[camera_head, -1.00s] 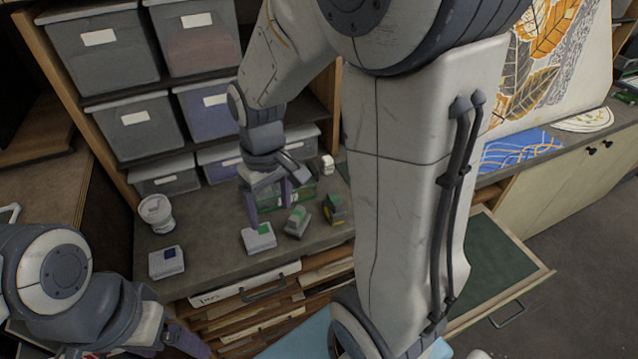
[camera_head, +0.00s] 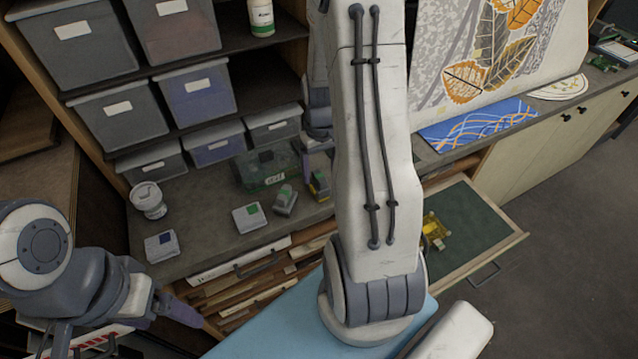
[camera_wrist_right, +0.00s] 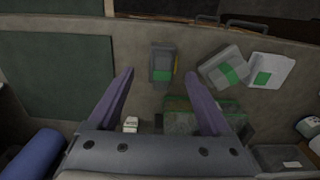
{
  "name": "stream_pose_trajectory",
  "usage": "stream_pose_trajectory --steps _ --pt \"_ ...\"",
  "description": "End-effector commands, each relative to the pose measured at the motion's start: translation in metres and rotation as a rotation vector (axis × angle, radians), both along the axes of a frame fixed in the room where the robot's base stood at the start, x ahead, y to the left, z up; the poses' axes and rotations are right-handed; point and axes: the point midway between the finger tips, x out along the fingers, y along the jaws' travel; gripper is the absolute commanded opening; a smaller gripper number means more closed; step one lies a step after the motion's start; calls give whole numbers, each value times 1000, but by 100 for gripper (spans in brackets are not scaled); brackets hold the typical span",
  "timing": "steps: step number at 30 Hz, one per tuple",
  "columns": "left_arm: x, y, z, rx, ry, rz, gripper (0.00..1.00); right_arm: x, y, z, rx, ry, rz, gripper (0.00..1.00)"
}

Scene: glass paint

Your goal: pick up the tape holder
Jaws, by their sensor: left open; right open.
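A dark grey block with green and yellow parts, which looks like the tape holder (camera_head: 319,185), sits on the counter in the head view. It also shows in the right wrist view (camera_wrist_right: 162,65), ahead of and between the fingertips, not gripped. I cannot tell for sure that it is the tape holder. My right gripper (camera_wrist_right: 158,84) is open and empty, its purple fingers spread; in the head view my arm mostly hides it. My left gripper (camera_head: 150,322) is open at the lower left, away from the counter objects.
A green box (camera_head: 265,169), a grey-green block (camera_head: 284,199), a white box with green label (camera_head: 249,217), one with blue label (camera_head: 161,246) and a tub (camera_head: 148,200) stand nearby. A yellow item (camera_head: 435,231) lies in the open drawer (camera_head: 510,240). Shelf bins stand behind.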

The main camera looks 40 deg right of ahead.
Motion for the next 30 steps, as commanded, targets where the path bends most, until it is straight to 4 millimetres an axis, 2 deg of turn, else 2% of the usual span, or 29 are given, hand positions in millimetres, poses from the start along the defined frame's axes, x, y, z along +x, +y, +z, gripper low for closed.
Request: stream_pose_trajectory --steps 4,9,18,19,25,30 --pt "0 0 16 0 0 -2 84 -1 4 -17 4 7 1 82" --pt "0 0 20 0 0 -3 84 0 3 -37 2 3 0 82" --pt "0 0 20 0 0 -3 84 1 3 -43 0 0 0 82" --pt "0 0 20 0 0 -3 84 1 3 -43 0 0 0 79" --pt "0 0 20 0 0 -3 84 1 3 -43 0 0 0 2" --pt "0 0 20 0 0 -3 84 1 3 -42 0 0 0 0"
